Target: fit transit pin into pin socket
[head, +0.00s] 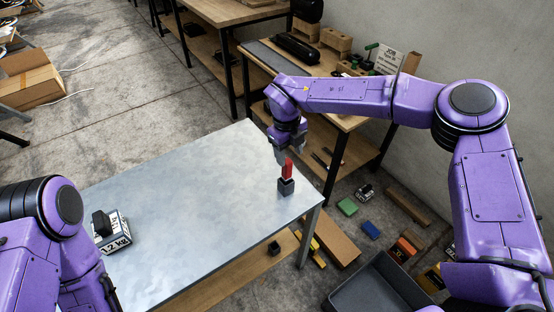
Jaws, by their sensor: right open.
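A red transit pin (288,170) stands roughly upright on a small dark grey block, the pin socket (286,187), near the right edge of the metal-topped table (190,200). The pin's lower end is hidden, so how deep it sits cannot be told. My right gripper (279,156) is open and empty, pointing down just beyond and to the left of the pin's top. It looks apart from the pin. My left arm shows at the lower left, but its gripper is not in view.
A workbench (345,122) with tools stands behind. A dark grey bin (372,291) and several coloured blocks are on the floor at right. The tabletop's middle is clear.

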